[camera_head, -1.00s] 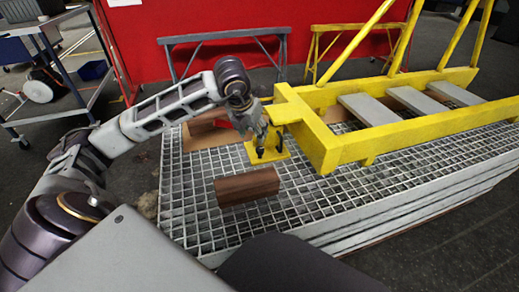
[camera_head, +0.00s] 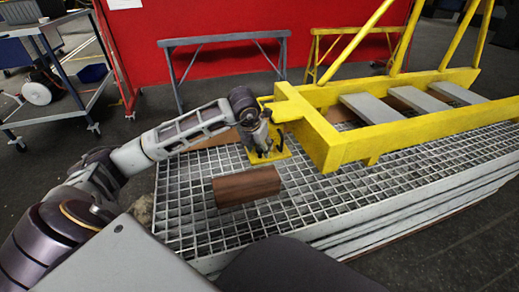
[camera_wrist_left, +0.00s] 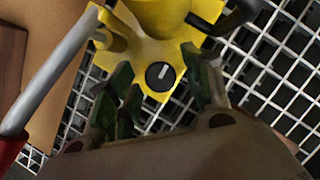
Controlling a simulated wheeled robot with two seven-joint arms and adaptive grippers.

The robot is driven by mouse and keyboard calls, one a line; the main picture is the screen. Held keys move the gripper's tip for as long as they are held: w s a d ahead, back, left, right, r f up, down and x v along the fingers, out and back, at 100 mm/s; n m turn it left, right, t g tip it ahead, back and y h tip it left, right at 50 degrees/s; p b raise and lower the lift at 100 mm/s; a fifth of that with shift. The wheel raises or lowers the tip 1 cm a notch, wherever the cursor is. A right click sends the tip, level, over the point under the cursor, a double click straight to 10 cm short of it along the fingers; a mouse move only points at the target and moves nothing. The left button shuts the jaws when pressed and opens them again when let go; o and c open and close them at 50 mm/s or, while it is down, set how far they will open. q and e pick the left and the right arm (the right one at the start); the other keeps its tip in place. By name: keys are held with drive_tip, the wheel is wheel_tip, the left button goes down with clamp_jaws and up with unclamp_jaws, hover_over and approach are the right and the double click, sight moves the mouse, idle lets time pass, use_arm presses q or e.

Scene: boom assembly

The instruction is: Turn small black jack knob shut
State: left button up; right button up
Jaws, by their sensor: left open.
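The small black knob (camera_wrist_left: 160,76) with a pale line across its face is on the yellow jack (camera_wrist_left: 165,50) in the left wrist view. My left gripper (camera_wrist_left: 157,68) is open, with one dark finger on each side of the knob in that view. I cannot tell whether either finger touches it. In the head view my left gripper (camera_head: 264,151) is over the yellow jack base (camera_head: 281,148), beside the end of the yellow boom frame (camera_head: 325,140). The knob is hidden there. My right gripper is not in view.
A grey rod (camera_wrist_left: 55,70) with a red grip (camera_wrist_left: 12,148) slants beside the jack. A brown wooden block (camera_head: 247,186) lies on the metal grating (camera_head: 330,215). A grey trestle (camera_head: 222,38) stands behind, before a red wall. A cart (camera_head: 60,85) stands at far left.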

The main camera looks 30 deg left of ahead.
use_arm(q)
drive_tip(key=shift+w+f, duration=0.1)
drive_tip(key=shift+f, duration=0.1)
drive_tip(key=shift+c, duration=0.3)
drive_tip(key=c, duration=0.9)
drive_tip(key=shift+c, duration=0.2)
